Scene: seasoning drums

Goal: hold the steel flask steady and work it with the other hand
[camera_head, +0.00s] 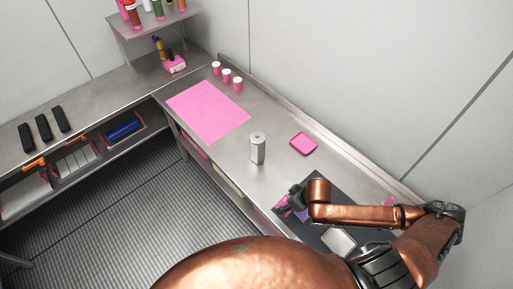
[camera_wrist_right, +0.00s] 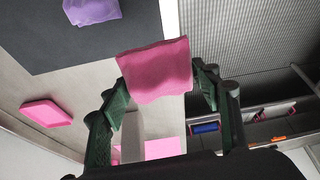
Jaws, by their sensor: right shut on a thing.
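The steel flask (camera_head: 258,150) stands upright on the steel counter, between the large pink mat and the small pink tray. No gripper touches it. A grey upright shape in the right wrist view (camera_wrist_right: 133,133) looks like the flask, partly hidden. My right gripper (camera_head: 287,203) is over the left edge of a dark mat, to the lower right of the flask. In the right wrist view its green fingers (camera_wrist_right: 157,80) are shut on a pink pouch (camera_wrist_right: 153,66). My left gripper is not in view.
The dark mat (camera_head: 320,184) carries a purple pouch (camera_wrist_right: 90,9) and a pale pad (camera_head: 339,241). A pink tray (camera_head: 303,143) lies right of the flask. A bare pink mat (camera_head: 208,110) and 3 white-and-pink jars (camera_head: 227,75) are farther back. A wall runs along the right.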

